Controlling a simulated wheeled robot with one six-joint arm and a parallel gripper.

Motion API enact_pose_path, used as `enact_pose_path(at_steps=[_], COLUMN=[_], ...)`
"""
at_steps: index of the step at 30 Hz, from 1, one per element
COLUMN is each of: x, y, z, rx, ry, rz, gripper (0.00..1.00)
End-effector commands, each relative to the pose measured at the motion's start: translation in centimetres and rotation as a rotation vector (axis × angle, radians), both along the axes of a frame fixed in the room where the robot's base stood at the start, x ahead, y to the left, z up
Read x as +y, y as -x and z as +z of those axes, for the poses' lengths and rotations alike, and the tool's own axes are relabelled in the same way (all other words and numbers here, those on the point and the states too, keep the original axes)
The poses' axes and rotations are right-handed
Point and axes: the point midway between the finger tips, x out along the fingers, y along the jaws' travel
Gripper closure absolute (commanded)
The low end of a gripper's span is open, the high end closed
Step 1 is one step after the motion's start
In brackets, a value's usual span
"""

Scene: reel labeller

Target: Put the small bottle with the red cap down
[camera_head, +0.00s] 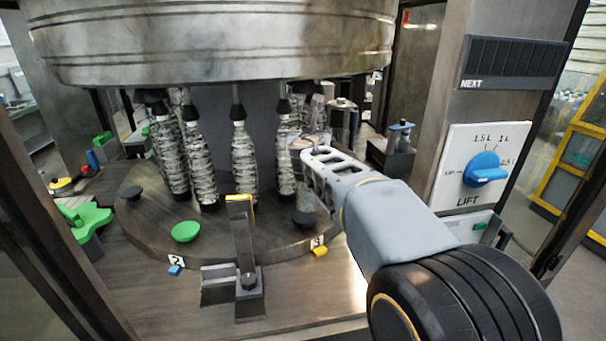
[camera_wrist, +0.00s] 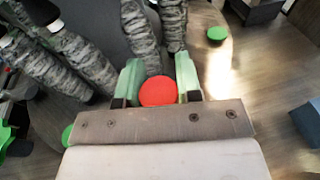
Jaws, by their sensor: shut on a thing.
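In the wrist view the red cap (camera_wrist: 158,91) of the small bottle shows between the two green fingers of my gripper (camera_wrist: 158,75). The gripper is shut on this bottle. The bottle's body below the cap is mostly hidden, so I cannot tell whether its base touches anything. In the head view my gripper (camera_head: 308,152) reaches in from the right, over the right part of the round wooden table (camera_head: 210,235) and beside the wrapped bottles. The red cap does not show clearly there.
Several tall wrapped bottles (camera_head: 243,160) stand under the metal drum (camera_head: 215,40). A metal post (camera_head: 242,245) stands at the front edge. A LIFT panel with a blue knob (camera_head: 485,169) is at right.

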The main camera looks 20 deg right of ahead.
Motion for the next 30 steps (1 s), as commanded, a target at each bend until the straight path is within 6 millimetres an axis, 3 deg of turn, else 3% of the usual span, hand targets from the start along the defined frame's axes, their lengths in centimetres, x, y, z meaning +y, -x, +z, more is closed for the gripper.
enact_pose_path(at_steps=[9, 12, 18, 26, 30], x=[-2.1, -2.4, -3.0, -3.3, -3.5], y=[-6.1, -7.2, -8.9, -9.8, -10.5], z=[-2.9, -4.8, -6.8, -7.8, -9.5], rx=[-0.001, -0.001, -0.002, -0.003, -0.002], ry=[0.001, 0.001, 0.0, 0.001, 0.0], rz=[-0.002, -0.001, -0.001, -0.001, -0.001], gripper=[1.0, 1.0, 1.0, 1.0, 1.0])
